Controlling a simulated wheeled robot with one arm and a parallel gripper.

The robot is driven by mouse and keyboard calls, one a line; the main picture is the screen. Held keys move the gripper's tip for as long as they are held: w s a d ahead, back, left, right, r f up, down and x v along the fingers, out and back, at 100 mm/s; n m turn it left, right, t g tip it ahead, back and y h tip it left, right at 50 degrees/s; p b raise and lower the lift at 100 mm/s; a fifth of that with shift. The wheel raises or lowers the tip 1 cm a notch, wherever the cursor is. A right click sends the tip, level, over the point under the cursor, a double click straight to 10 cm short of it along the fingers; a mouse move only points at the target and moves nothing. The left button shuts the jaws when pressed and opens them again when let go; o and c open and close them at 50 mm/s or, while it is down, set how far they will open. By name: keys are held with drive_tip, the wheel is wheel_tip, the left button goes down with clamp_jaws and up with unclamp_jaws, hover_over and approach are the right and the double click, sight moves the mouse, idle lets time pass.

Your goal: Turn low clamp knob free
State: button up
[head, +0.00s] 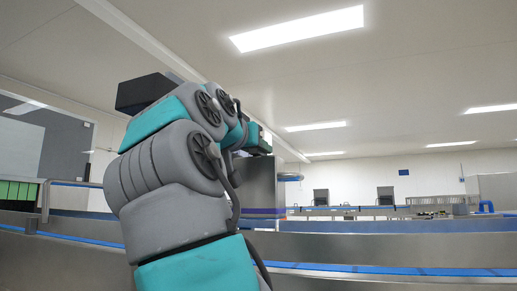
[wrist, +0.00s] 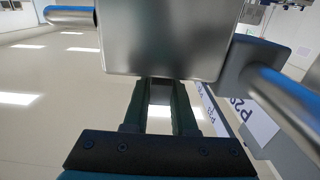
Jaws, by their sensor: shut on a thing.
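My gripper (wrist: 160,88) shows in the wrist view as two dark fingers reaching up to the edge of a brushed metal housing (wrist: 165,38). It is shut on a small grey part between the fingertips, which I take to be the low clamp knob (wrist: 160,82). Most of that part is hidden by the fingers and the housing, so its shape and turn cannot be told. The grey sealer cabinet (head: 262,190) stands just behind my arm there.
In the head view, a conveyor with a blue belt (head: 400,270) runs across the front.

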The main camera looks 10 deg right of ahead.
clamp_jaws()
drive_tip(key=shift+n+t+y+b, duration=1.1)
drive_tip(key=shift+n+y, duration=0.5)
drive_tip(key=shift+y, duration=0.9)
drive_tip(key=n+y, duration=0.1)
drive_tip(key=y, duration=0.1)
drive_tip(key=n+y+p, duration=0.1)
drive_tip(key=n+t+y+p, duration=0.1)
drive_tip(key=n+y, duration=0.1)
drive_tip(key=shift+s+r+y, duration=0.1)
drive_tip(key=shift+r+y, duration=0.2)
drive_tip(key=n+y+p, duration=0.2)
drive_tip(key=y+p, duration=0.1)
drive_tip(key=y, duration=0.1)
drive_tip(key=shift+n+p, duration=0.4)
drive_tip(key=n+g+y+p, duration=0.2)
drive_tip(key=n+y+p, duration=0.1)
drive_tip(key=y, duration=0.2)
drive_tip(key=shift+p, duration=0.4)
drive_tip(key=shift+f+n+g+y+p, duration=0.1)
drive_tip(key=shift+n+g+y+p, duration=1.2)
drive_tip(key=shift+y, duration=0.3)
drive_tip(key=shift+f+n+g+y, duration=0.15)
drive_tip(key=shift+n+g+y, duration=0.15)
drive_tip(key=shift+n+y, duration=0.1)
